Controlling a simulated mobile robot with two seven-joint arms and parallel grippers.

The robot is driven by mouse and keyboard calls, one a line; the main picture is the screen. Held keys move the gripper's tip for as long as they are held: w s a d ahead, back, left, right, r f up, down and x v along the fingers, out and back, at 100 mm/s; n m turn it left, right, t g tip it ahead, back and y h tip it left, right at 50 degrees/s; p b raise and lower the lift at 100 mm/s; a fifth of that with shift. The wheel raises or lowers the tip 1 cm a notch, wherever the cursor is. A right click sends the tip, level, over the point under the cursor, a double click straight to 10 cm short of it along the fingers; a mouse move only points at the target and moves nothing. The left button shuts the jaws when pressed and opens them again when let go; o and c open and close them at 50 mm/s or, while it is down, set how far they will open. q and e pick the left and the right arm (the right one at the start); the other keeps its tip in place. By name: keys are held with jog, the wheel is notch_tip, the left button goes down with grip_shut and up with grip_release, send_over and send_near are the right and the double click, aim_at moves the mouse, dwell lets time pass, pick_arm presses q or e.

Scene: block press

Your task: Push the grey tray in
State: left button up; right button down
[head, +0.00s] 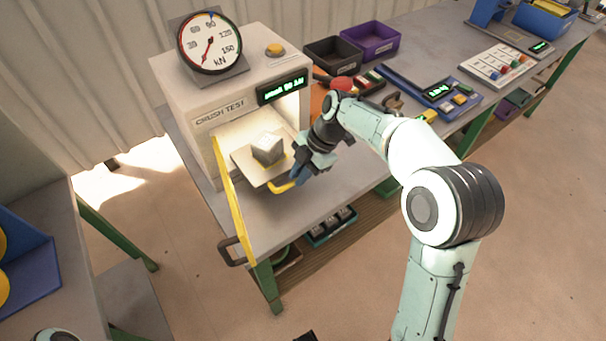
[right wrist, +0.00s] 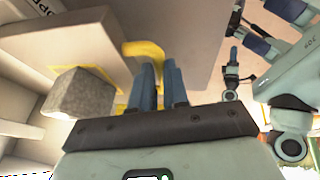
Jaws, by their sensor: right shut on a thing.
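The grey tray (head: 281,178) sticks out of the lit chamber of the crush-test press (head: 185,90); it also shows in the right wrist view (right wrist: 95,45). A grey block (head: 267,148) sits on it and also shows in the right wrist view (right wrist: 78,94). The tray has a yellow handle (head: 281,188) at its front. My right gripper (head: 297,177) is shut on this handle, its blue fingers partly hiding it. My left gripper (right wrist: 233,53) seems to show small in the right wrist view; its jaw state is unclear.
The yellow-edged press door (head: 230,200) stands open left of the tray. A pressure gauge (head: 209,42) and a button (head: 275,50) are on top of the press. Black (head: 332,54) and purple (head: 370,41) bins stand behind. The bench right of the press holds several devices.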

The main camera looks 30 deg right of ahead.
aim_at(282, 159)
jog(key=w+p, duration=0.1)
jog(key=w, duration=0.2)
jog(key=w+p, duration=0.1)
jog(key=w, duration=0.2)
jog(key=shift+w+a+r, duration=0.15)
jog(key=shift+w+a, duration=0.05)
jog(key=shift+w, duration=0.2)
jog(key=shift+w+p, duration=0.3)
jog(key=shift+w, duration=0.05)
pick_arm(q)
jog(key=r, duration=0.1)
jog(key=w+r, duration=0.1)
jog(key=r, duration=0.1)
jog(key=shift+w+r, duration=0.1)
jog(key=shift+w, duration=0.2)
pick_arm(e)
jog(key=shift+s, duration=0.1)
jog(key=c, duration=1.4)
grip_release()
pick_arm(q)
jog(key=shift+w+r+p, duration=0.35)
jog(key=shift+r+p, duration=0.1)
jog(key=shift+r, duration=0.15)
jog(key=shift+w+r+p, duration=0.3)
jog(key=shift+r+p, duration=0.15)
jog(key=shift+r, duration=0.1)
pick_arm(e)
jog(key=v, duration=1.3)
